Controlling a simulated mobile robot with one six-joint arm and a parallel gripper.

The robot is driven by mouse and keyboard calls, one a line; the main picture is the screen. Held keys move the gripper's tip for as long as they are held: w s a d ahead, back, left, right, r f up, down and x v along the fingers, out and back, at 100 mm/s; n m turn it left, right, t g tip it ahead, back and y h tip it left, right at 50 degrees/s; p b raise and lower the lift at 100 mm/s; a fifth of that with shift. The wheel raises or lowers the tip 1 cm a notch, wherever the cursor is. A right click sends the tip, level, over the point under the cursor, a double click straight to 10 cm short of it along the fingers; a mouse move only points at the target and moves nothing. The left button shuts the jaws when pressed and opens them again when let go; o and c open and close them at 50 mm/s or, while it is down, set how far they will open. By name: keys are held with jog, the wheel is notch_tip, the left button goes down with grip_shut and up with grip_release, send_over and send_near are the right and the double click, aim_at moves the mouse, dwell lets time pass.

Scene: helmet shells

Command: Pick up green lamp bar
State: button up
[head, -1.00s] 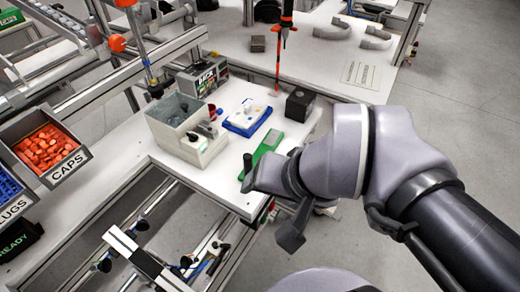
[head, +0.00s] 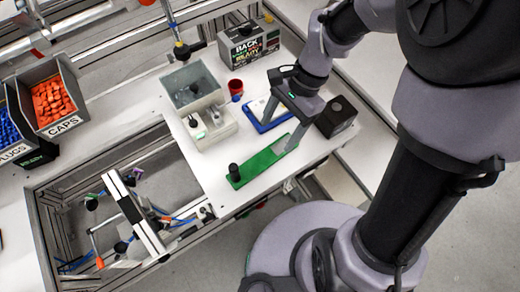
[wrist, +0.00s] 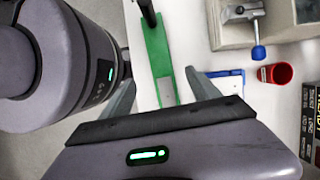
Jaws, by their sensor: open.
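The green lamp bar (head: 262,163) lies flat on the white workbench near its front edge, with a black knob (head: 233,173) standing on its near-left end. My gripper (head: 279,134) is open and empty, pointing down over the far-right part of the bar. In the wrist view the bar (wrist: 157,50) runs up the picture, and its pale grey end (wrist: 166,92) shows between the two spread fingers of my gripper (wrist: 161,92). The fingers look apart from the bar; their exact height above it is hard to tell.
A blue tray (head: 270,122) with a white part lies just behind the bar. A black block (head: 336,117) stands to the right, a grey bin (head: 192,88) and a beige fixture (head: 212,132) to the left. A red cup (head: 235,88) stands further back.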

aim_at(261, 161)
jog(key=b+x, duration=0.2)
jog(key=x, duration=0.3)
jog(key=b+x, duration=0.2)
jog(key=x, duration=0.4)
jog(key=shift+s+a+r, duration=0.1)
jog(key=shift+a, duration=0.15)
jog(key=shift+r, duration=0.1)
grip_shut()
